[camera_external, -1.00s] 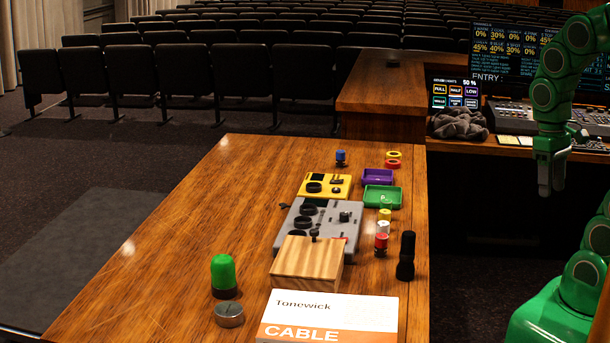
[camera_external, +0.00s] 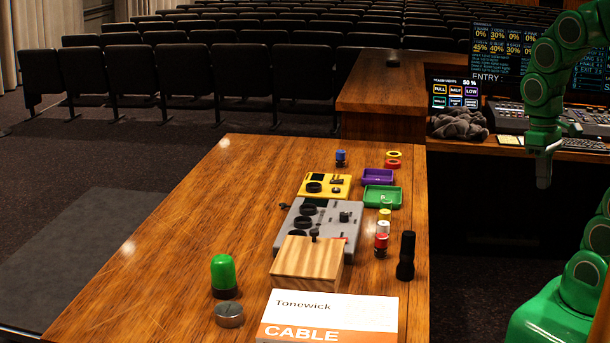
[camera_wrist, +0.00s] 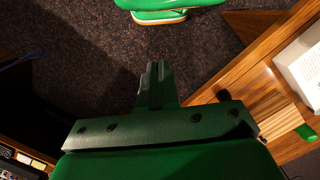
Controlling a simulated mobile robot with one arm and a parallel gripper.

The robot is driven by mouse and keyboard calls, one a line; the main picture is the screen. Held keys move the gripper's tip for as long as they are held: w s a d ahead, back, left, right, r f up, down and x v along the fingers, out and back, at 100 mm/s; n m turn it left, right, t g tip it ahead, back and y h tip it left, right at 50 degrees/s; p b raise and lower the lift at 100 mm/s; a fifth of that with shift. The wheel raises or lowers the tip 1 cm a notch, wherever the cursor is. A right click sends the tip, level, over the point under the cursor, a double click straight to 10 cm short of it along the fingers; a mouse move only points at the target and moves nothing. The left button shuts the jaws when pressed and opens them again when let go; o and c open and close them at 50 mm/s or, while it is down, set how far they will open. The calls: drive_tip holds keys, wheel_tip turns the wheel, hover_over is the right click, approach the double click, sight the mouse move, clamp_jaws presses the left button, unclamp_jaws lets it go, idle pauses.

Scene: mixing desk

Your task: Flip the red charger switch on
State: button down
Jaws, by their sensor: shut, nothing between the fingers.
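No red switch can be made out clearly. A grey device (camera_external: 334,221) with black round knobs lies on the wooden desk, with a small reddish patch near its front right. A yellow device (camera_external: 341,180) with a dark dial lies behind it. A wooden box (camera_external: 308,262) hides part of the grey device's front. My gripper (camera_external: 543,183) is shut and empty, pointing down to the right of the desk, well apart from both devices. In the wrist view its closed fingers (camera_wrist: 157,70) are over dark carpet.
Green (camera_external: 383,196) and purple (camera_external: 377,177) trays, small coloured rolls and a black cylinder (camera_external: 405,256) line the desk's right side. A green-capped item (camera_external: 223,273), a metal tin (camera_external: 229,315) and a book (camera_external: 328,318) are near the front. The left of the desk is clear.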

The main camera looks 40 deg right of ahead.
drive_tip(key=w+a+r+n, duration=0.1)
drive_tip(key=w+a+n, duration=0.25)
drive_tip(key=w, duration=0.45)
drive_tip(key=w+a+n, duration=0.3)
drive_tip(key=w+n, duration=0.2)
drive_tip(key=w, duration=0.3)
drive_tip(key=w+a+r+n, duration=0.1)
drive_tip(key=w+a+n, duration=0.2)
drive_tip(key=w+n, duration=0.3)
drive_tip(key=w+a+f+n, duration=0.4)
drive_tip(key=w+a+n, duration=0.1)
drive_tip(key=w+a, duration=0.3)
drive_tip(key=w+a+f+n+h, duration=0.1)
drive_tip(key=w+a+f+n, duration=0.3)
drive_tip(key=w+a, duration=0.5)
drive_tip(key=shift+w+a+f+n+t, duration=0.3)
drive_tip(key=shift+a+f+n+t, duration=0.15)
drive_tip(key=shift+n, duration=0.7)
drive_tip(key=f, duration=0.9)
drive_tip(key=s+d+f, duration=0.1)
drive_tip(key=f, duration=0.3)
drive_tip(key=shift+s+d+f, duration=0.1)
drive_tip(key=shift+f, duration=0.3)
